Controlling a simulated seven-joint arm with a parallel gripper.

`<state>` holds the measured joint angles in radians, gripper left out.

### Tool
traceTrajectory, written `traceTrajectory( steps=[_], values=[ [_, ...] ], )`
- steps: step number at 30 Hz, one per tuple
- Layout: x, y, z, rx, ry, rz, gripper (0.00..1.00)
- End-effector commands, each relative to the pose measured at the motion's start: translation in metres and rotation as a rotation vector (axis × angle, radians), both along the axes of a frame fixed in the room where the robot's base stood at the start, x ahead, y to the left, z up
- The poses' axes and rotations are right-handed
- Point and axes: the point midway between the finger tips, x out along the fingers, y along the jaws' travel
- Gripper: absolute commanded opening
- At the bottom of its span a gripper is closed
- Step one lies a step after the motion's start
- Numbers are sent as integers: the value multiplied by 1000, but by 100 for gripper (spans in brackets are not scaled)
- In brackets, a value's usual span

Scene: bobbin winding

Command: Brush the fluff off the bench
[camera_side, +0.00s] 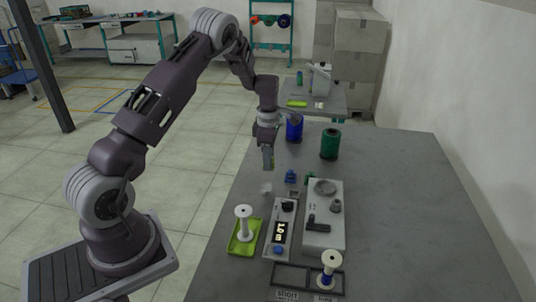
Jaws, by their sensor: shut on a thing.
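My gripper (267,147) hangs over the left edge of the bench (400,185), pointing down. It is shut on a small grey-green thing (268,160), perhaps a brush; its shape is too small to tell. A pale, blurred patch (266,188), which may be the fluff, lies on the bench near its left edge, below and in front of my gripper. The held thing appears apart from the patch.
Blue (294,128) and green (330,144) spools stand behind. A small blue part (291,176), a display unit (281,232) and a grey machine (325,225) are right of the patch. A green tray (245,238) holds a white bobbin. The bench's right side is clear.

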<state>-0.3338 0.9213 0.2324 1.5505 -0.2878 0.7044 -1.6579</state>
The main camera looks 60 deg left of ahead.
Motion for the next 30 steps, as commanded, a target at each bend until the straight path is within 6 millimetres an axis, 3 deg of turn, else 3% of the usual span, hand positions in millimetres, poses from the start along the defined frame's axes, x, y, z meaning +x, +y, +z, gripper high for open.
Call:
traceTrajectory(
  steps=[16, 30],
  values=[
    [-2, -1, -57, -1, 2, 0, 0],
    [-32, -32, -55, -1, 2, 0, 0]
  ],
)
